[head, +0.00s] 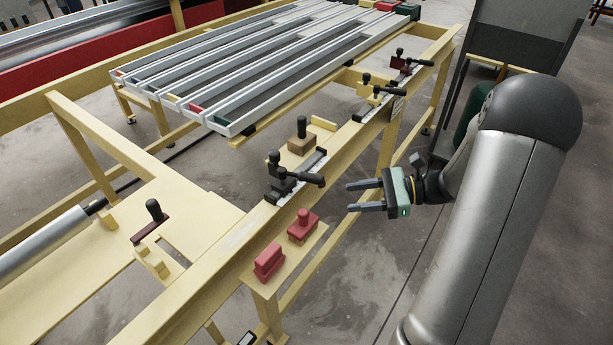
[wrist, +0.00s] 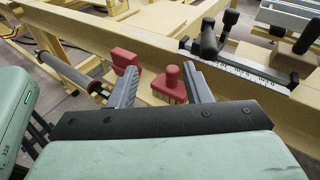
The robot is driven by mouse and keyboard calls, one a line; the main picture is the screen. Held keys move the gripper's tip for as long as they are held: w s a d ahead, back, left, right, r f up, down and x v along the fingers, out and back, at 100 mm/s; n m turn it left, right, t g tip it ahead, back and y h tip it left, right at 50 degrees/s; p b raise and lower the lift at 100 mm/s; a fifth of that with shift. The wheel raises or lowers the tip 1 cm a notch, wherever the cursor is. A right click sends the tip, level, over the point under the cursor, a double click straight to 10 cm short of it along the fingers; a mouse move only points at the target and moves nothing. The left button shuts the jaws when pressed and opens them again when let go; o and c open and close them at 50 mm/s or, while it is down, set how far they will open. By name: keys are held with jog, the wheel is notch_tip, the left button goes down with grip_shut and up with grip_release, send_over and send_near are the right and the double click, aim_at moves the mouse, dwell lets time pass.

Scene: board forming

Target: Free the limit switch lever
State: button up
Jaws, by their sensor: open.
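No part is clearly marked as the limit switch lever, so I cannot tell which it is. A black lever assembly (head: 284,178) with a sideways handle sits on a scaled plate on the yellow beam; it also shows at the upper right in the wrist view (wrist: 209,42). Another black-knobbed lever (head: 154,211) stands on a dark red base on the left yellow table. My gripper (head: 350,197) is open and empty, in the air right of the nearer lever assembly and apart from it. In the wrist view the fingers (wrist: 158,75) point toward the red tools.
A red knobbed brush (head: 303,226) and a red block (head: 268,262) rest on a side shelf. A brown block with a black knob (head: 301,143) stands behind the beam. More lever assemblies (head: 378,90) sit farther along. Grey channels (head: 260,75) fill the back. Free floor lies right.

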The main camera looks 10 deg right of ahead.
aim_at(302, 177)
jog(key=w+d+f+m+t+y, duration=0.1)
jog(key=w+d+f+m+t, duration=0.25)
jog(key=d, duration=0.25)
jog(key=shift+m+t, duration=0.25)
jog(key=shift+t, duration=0.2)
jog(key=p+x, duration=0.1)
jog(key=x, duration=0.4)
jog(key=p+x, duration=0.1)
jog(key=x, duration=0.5)
jog(key=p+x, duration=0.1)
jog(key=x, duration=0.5)
jog(key=shift+s+a+r, duration=0.15)
jog(key=shift+s+r, duration=0.15)
jog(key=shift+r, duration=0.05)
grip_shut()
